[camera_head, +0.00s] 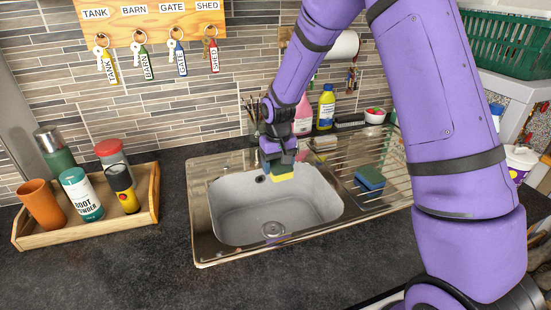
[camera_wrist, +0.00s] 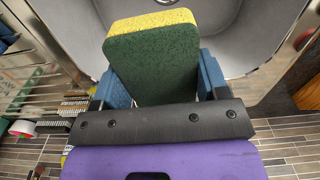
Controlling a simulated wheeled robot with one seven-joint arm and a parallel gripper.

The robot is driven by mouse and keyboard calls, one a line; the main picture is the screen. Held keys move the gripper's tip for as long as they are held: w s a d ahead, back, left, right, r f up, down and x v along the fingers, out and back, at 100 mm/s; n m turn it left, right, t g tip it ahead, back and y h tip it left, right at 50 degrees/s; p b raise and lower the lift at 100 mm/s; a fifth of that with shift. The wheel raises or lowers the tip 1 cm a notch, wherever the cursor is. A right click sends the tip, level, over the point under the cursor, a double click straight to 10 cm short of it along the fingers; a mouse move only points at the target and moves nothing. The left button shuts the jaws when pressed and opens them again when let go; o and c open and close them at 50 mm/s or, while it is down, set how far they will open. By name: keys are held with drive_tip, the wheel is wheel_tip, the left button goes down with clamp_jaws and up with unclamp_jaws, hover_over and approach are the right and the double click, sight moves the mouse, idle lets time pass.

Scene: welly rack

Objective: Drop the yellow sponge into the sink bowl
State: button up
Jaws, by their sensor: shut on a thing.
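My gripper (camera_head: 279,157) is shut on the yellow sponge (camera_head: 281,177), which has a dark green scouring side. It is held above the back part of the sink bowl (camera_head: 232,212), clear of the bowl floor. In the wrist view the sponge (camera_wrist: 152,58) sits between the two blue fingers of my gripper (camera_wrist: 160,85), green face toward the camera and yellow edge at the top. The grey sink bowl also shows behind it in the wrist view (camera_wrist: 222,38). The bowl looks empty, with a round drain in its floor.
A blue sponge (camera_head: 370,177) lies on the drainboard right of the bowl. A wooden tray (camera_head: 95,221) with bottles and a cup stands left. A pink bottle (camera_head: 303,117) and a yellow bottle (camera_head: 326,107) stand behind the sink. Labelled keys hang on the wall. The front counter is clear.

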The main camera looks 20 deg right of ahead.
sight(278, 163)
drive_tip(key=shift+f, duration=2.65)
drive_tip(key=o, duration=1)
drive_tip(key=shift+c, duration=0.2)
drive_tip(key=shift+r, duration=0.1)
wheel_tip(278, 163, up, 11)
drive_tip(key=shift+f, duration=0.15)
